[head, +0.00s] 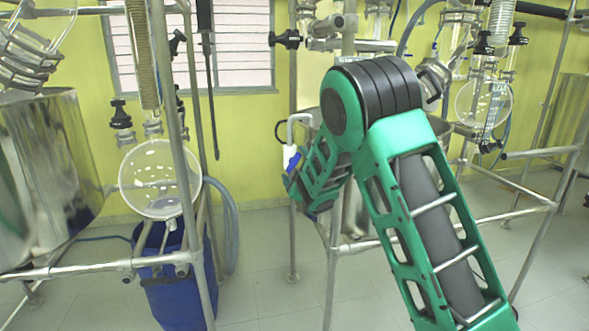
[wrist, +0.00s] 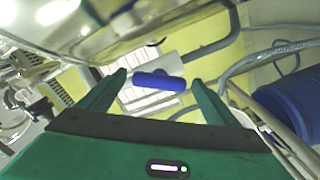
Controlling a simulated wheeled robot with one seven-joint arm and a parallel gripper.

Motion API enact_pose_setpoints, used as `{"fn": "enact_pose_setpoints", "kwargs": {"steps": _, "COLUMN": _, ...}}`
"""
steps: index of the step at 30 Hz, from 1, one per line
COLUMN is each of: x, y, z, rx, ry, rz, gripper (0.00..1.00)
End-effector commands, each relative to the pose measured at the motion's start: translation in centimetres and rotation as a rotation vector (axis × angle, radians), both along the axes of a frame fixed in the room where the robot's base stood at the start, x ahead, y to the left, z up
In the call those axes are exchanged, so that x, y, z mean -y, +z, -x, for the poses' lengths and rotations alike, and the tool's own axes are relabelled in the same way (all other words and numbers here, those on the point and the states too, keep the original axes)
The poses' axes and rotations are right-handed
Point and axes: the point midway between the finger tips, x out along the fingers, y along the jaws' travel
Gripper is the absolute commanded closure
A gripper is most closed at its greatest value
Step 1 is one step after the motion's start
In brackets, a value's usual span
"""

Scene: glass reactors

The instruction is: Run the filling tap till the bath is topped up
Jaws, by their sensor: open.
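A blue tap handle (wrist: 160,82) shows in the wrist view, lying between the tips of my open gripper (wrist: 158,78), with no clear contact on either side. In the head view a small blue part that looks like the same handle (head: 293,161) sits below a white bent pipe (head: 291,132), against my green arm. My arm hides most of the area there, including the gripper's fingers. A shiny steel vessel wall (wrist: 100,22), perhaps the bath, fills the top left of the wrist view. The water level cannot be seen.
A large steel vessel (head: 55,165) stands at the left, with a round glass flask (head: 160,180) beside it and a blue bin (head: 178,285) below. Metal frame tubes (head: 335,265) stand around my arm. Another glass flask (head: 483,105) hangs at the right. Tiled floor shows between the frames.

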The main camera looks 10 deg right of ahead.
Motion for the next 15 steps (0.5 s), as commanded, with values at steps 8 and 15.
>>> {"fn": "enact_pose_setpoints", "kwargs": {"steps": 8, "x": 0.01, "y": -0.02, "z": 0.01, "rx": 0.0, "ry": 0.0, "rz": 0.0, "gripper": 0.37}}
{"fn": "enact_pose_setpoints", "kwargs": {"steps": 15, "x": -0.01, "y": -0.06, "z": 0.03, "rx": -0.001, "ry": 0.0, "rz": -0.002, "gripper": 0.57}}
